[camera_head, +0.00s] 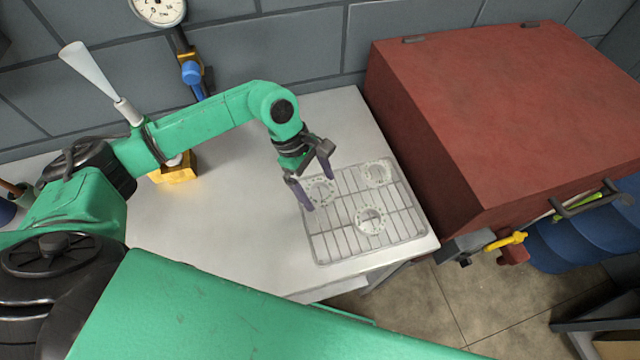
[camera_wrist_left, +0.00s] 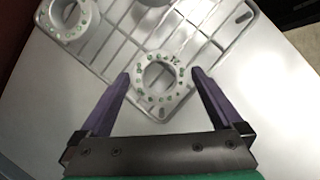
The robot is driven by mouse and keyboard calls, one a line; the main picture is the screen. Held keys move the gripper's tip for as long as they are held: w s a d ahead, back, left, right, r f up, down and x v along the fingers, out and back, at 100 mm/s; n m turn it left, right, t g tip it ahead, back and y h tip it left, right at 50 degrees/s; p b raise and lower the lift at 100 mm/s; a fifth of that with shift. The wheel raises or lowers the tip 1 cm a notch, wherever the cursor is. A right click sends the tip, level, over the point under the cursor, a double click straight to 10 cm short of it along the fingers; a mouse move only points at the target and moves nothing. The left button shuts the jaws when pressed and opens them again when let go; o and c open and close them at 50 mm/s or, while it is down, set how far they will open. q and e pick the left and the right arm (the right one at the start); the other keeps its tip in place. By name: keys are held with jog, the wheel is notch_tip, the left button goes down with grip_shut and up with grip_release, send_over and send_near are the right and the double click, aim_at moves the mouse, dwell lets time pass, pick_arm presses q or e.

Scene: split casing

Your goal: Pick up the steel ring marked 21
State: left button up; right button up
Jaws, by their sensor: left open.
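Three pale steel rings rest on a wire rack (camera_head: 345,243) on the table. The left ring (camera_head: 323,191) is at my left gripper (camera_head: 316,182). The far right ring (camera_head: 376,172) and the near ring (camera_head: 370,219) stand apart from it. In the left wrist view, one ring (camera_wrist_left: 140,88) with green dots lies between the two open, purple-grey fingers of the left gripper (camera_wrist_left: 160,76). Small dark marks on its upper right face are too small to read surely. Another ring (camera_wrist_left: 50,20) lies at the upper left. My right gripper is out of view.
A large red box (camera_head: 510,110) stands right of the white table (camera_head: 215,225). A yellow block (camera_head: 175,172) sits behind my left arm. A gauge (camera_head: 158,8) and a pipe with a blue part are on the back wall. The table left of the rack is clear.

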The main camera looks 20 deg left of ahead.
pick_arm(q)
jog(key=shift+f, duration=0.1)
grip_shut()
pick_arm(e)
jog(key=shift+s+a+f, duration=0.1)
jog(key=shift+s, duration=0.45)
pick_arm(q)
jog(key=shift+w, duration=0.1)
